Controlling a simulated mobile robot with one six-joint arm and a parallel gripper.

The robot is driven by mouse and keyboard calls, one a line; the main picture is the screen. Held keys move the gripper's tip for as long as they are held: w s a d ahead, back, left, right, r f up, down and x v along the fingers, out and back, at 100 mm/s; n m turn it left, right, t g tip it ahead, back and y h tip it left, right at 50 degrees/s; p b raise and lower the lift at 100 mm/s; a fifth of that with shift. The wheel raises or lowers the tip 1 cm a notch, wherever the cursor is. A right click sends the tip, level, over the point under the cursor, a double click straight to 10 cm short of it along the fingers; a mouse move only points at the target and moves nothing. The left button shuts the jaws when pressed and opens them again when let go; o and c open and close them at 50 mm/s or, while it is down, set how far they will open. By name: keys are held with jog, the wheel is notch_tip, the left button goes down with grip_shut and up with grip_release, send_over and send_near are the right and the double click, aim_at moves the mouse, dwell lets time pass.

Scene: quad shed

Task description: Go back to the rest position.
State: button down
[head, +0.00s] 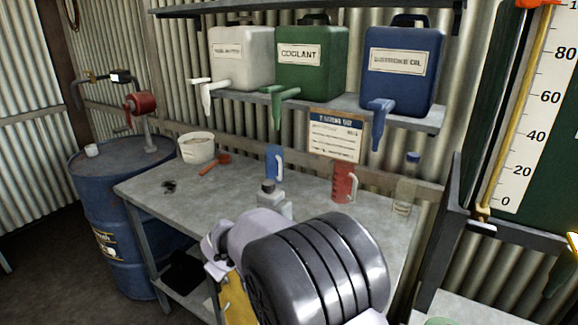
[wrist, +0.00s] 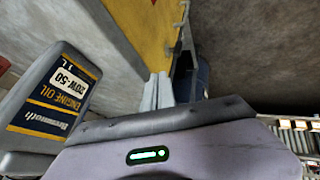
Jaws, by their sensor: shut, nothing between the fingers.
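My gripper (wrist: 158,92) shows in the wrist view with its two pale fingers together and nothing between them. In the head view my dark, ribbed arm link and pale wrist cover the front of the grey workbench (head: 150,190), and the fingers cannot be made out. A grey engine oil bottle with a dark cap (head: 273,203) stands on the bench just behind my wrist. In the wrist view the labelled oil bottle (wrist: 52,105) is at the left, apart from the fingers.
A blue drum (head: 120,240) stands left of the bench. A white tub (head: 196,148), blue jug (head: 274,163) and red jug (head: 343,183) stand along the bench's back. Spouted white (head: 241,58), green (head: 310,62) and blue (head: 402,70) containers sit on the shelf above.

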jog(key=s+d+r+m+h, duration=0.1)
jog(key=s+d+r+m, duration=0.15)
jog(key=d+r, duration=0.45)
jog(key=s+d+r+m, duration=0.25)
jog(key=d+r, duration=0.25)
jog(key=d, duration=0.3)
jog(key=s+d+r+m, duration=0.5)
jog(key=s+d+m, duration=0.1)
jog(key=s+d, duration=0.6)
jog(key=s+d+m, duration=0.2)
jog(key=s, duration=0.6)
jog(key=s+d+f+m, duration=0.1)
jog(key=s+m, duration=0.1)
jog(key=s, duration=0.5)
jog(key=shift+s+d+m+g, duration=0.35)
jog(key=shift+s+m+g, duration=0.05)
jog(key=shift+f, duration=0.1)
